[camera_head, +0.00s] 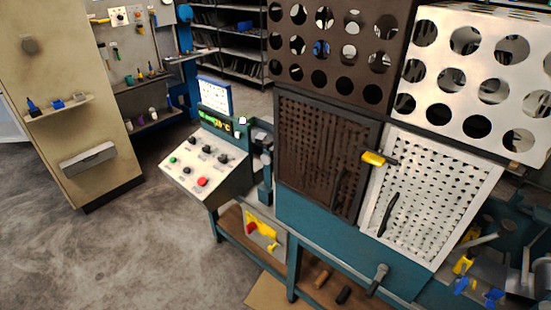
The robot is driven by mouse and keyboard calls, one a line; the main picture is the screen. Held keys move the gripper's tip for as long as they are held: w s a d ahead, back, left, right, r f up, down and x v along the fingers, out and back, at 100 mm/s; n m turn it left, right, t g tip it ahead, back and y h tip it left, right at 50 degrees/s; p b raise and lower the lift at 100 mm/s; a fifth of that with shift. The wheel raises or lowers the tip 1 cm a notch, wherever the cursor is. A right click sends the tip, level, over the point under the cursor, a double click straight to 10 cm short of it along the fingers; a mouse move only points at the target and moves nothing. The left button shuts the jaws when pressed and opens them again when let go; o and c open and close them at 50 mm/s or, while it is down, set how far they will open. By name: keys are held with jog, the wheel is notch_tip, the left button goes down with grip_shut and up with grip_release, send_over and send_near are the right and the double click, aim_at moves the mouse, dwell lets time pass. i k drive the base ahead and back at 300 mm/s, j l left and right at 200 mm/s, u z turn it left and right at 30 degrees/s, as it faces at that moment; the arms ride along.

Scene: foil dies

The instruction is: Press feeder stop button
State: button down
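A sloped white control panel (183,172) stands left of centre on the teal machine. It carries a green button (173,160), a large red button (202,181), a smaller red button or lamp (189,179) and several dark knobs or buttons (206,148). No label is readable, so I cannot tell which one is the feeder stop button. My gripper does not show in this view.
A dark perforated door (322,150) and a white perforated door (440,195) are right of the panel. A tan cabinet (65,110) stands at the left. Clamps and metal parts (490,265) fill the lower right. Grey floor (130,250) is clear before the panel.

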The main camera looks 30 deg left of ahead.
aim_at(201, 181)
jog(key=u, duration=1.8)
